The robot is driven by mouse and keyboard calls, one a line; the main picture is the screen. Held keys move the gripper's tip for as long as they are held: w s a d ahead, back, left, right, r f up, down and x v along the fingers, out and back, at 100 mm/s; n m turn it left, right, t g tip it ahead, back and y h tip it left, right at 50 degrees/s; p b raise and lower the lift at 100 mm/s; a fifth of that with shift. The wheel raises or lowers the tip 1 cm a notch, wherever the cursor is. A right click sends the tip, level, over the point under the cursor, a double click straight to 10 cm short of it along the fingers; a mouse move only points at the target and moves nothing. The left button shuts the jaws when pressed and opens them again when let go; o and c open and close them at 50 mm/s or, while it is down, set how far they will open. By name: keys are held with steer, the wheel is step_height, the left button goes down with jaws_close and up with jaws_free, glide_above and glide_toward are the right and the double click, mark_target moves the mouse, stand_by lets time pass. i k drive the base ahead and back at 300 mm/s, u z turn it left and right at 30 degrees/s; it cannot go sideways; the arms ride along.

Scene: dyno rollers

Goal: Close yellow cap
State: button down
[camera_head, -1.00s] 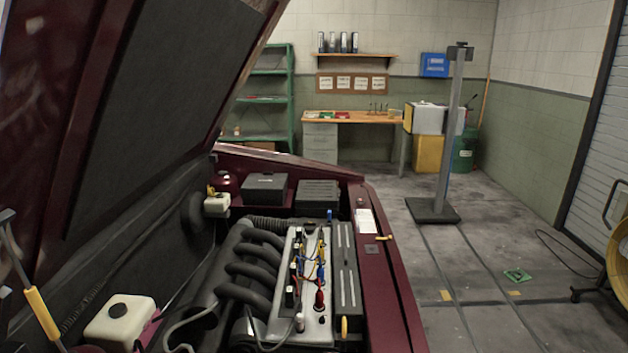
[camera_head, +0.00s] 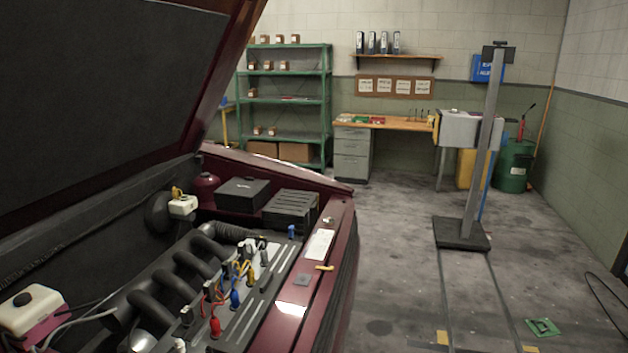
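A small yellow cap (camera_head: 178,192) shows on top of a small white reservoir (camera_head: 184,208) at the back left of the open engine bay. The cap looks raised or tilted, but it is too small to tell surely whether it is open. My gripper is not in view, so its state does not show.
The raised dark red hood (camera_head: 90,110) fills the upper left. The engine (camera_head: 200,270) with coloured leads lies below it. A larger white tank (camera_head: 30,308) stands at lower left. A metal stand (camera_head: 462,235) is on the floor at right. Floor right of the car is mostly clear.

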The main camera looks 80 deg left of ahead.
mark_target(177, 194)
steer(key=i, duration=0.75)
steer(key=u, duration=2.4)
steer(key=i, duration=6.7)
steer(key=u, duration=0.8)
